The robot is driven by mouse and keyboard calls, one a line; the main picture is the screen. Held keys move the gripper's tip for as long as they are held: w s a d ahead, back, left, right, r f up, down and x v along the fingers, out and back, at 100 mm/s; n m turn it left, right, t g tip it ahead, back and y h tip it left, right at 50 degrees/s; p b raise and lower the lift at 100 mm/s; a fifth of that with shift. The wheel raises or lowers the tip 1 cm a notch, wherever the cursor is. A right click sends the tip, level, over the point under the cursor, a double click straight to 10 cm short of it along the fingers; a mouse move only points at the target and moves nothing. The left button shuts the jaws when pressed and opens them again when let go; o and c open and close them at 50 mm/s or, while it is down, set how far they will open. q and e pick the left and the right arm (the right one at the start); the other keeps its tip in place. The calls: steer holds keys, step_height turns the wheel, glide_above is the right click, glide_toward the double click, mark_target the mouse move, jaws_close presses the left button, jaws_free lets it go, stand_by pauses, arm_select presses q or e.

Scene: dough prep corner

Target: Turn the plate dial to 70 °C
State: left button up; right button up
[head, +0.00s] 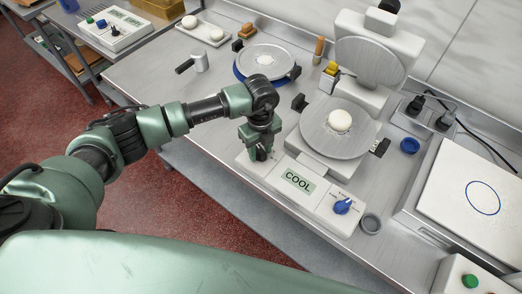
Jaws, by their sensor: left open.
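The control box (321,210) stands in front of the dough press, near the table's front edge. Its display (298,181) reads COOL. A blue dial (343,206) sits at the right of the box, with small markings around it too fine to read. The press has a round lower plate (325,141) with a pale dough ball (340,120) on it, and its upper plate (372,64) is raised. My left gripper (257,156) is open and points down at the left end of the box, left of the display and away from the dial. Whether it touches the box I cannot tell.
A small grey cup (371,223) stands right of the dial. A blue cup (410,146) and a white board with a blue ring (476,193) are farther right. A blue-rimmed round plate (265,62) lies behind my left arm. Bare table (150,82) shows at the left.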

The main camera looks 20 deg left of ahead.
arm_select(q)
steer(key=shift+c, duration=0.3)
jaws_close()
steer(key=shift+f+m+b, duration=0.1)
steer(key=shift+m+b, duration=0.55)
steer(key=shift+m, duration=0.25)
steer(key=shift+m+b, duration=0.35)
steer(key=shift+m, duration=0.45)
